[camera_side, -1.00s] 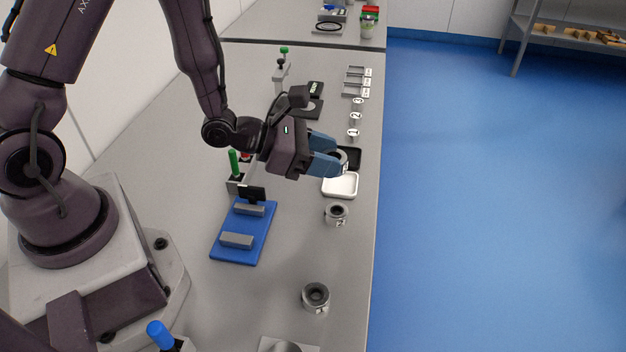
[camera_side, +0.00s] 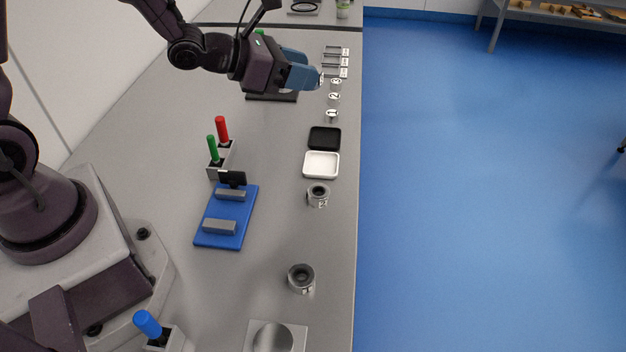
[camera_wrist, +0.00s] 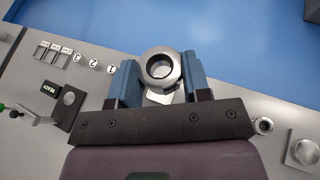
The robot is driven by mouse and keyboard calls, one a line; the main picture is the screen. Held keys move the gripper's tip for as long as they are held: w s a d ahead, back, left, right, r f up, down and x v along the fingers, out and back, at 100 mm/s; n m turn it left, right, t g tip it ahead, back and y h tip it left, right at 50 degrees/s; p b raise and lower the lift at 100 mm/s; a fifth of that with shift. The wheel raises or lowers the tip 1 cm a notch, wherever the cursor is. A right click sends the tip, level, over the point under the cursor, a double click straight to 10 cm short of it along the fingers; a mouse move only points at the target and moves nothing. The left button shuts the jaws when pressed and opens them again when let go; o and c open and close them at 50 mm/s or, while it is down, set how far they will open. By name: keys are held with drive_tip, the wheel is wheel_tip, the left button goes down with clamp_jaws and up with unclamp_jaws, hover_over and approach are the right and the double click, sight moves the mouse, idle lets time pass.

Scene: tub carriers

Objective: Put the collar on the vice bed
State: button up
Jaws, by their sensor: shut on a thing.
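The collar (camera_wrist: 146,72), a grey metal ring, is between the blue fingers of my gripper (camera_wrist: 160,84) in the wrist view. My gripper is shut on it, its open bore facing the camera. In the side view my gripper (camera_side: 312,77) is at the back, beside the numbered posts, and its fingers mostly hide the collar. The vice bed appears to be the blue plate (camera_side: 217,236) with two parallel grey jaws (camera_side: 220,227) and a gap between them. It lies well in front of my gripper, and I cannot see it in the wrist view.
Two other grey ring parts stand on the bench, a middle one (camera_side: 318,195) and a near one (camera_side: 301,278). A white tray (camera_side: 321,176) and a black tray (camera_side: 324,138) lie along the right edge. Green (camera_side: 212,150) and red (camera_side: 222,129) handles stand upright behind the blue plate.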

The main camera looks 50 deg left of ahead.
drive_tip(key=s+d+f+m+g+h, duration=0.1)
drive_tip(key=s+d+f, duration=0.15)
drive_tip(key=f, duration=0.35)
drive_tip(key=s+d+f+m+h, duration=0.2)
drive_tip(key=d+f, duration=0.2)
drive_tip(key=f, duration=0.1)
drive_tip(key=m+g+h, duration=0.2)
hover_over(307, 237)
wheel_tip(307, 237, down, 3)
drive_tip(key=shift+w+r+m+g+h, duration=0.15)
drive_tip(key=shift+r+m+g+h, duration=0.2)
drive_tip(key=shift+m, duration=0.15)
drive_tip(key=shift+f, duration=4.85)
drive_tip(key=shift+f, duration=0.1)
drive_tip(key=o, duration=1.1)
drive_tip(key=shift+o, duration=0.2)
